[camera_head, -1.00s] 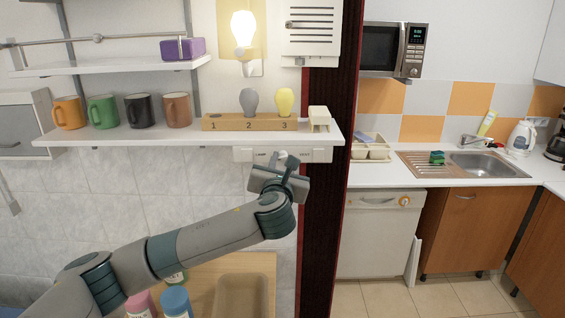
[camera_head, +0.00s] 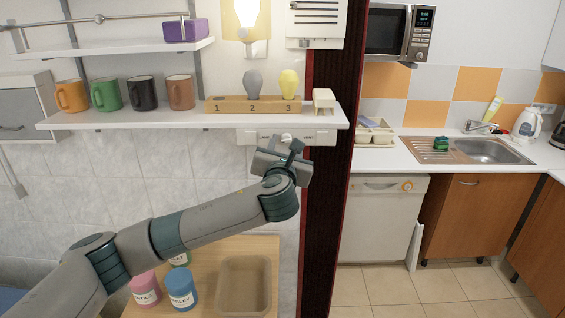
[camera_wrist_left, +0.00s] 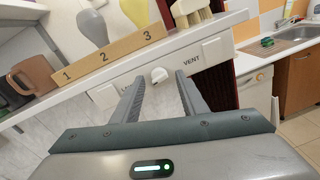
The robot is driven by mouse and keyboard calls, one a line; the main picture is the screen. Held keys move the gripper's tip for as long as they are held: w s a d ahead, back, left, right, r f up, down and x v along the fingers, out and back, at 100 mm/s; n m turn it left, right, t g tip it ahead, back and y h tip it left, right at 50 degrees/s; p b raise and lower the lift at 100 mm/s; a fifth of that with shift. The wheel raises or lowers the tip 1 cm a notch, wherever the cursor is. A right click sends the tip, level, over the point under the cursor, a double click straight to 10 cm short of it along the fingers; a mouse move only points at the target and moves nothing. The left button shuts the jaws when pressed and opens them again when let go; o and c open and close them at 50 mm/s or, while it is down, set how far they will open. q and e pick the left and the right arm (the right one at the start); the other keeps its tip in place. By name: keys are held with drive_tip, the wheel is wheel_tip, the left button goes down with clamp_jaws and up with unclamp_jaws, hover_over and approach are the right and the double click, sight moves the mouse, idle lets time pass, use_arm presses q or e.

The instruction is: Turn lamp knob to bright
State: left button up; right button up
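A white control panel (camera_head: 325,138) under the shelf edge has labels reading LAMP and VENT. Its white knob (camera_wrist_left: 160,75) sits between them in the left wrist view. My left gripper (camera_wrist_left: 160,80) is open, with its two fingers pointing at the panel on either side of the knob. I cannot tell whether they touch it. In the head view my left gripper (camera_head: 284,152) is just below the panel and partly hides it. The lamp bulb (camera_head: 249,12) on the wall above glows. My right gripper is not in view.
Above the panel, the shelf (camera_head: 120,120) holds several mugs and a wooden block (camera_head: 230,105) numbered 1 to 3, with a grey bulb (camera_head: 253,84) and a yellow bulb (camera_head: 289,83). A dark post (camera_head: 326,200) stands close right of the gripper.

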use_arm(q)
drive_tip(key=s+a+b, duration=0.1)
drive_tip(key=s+b, duration=0.6)
drive_tip(key=s, duration=1)
drive_tip(key=shift+r, duration=0.15)
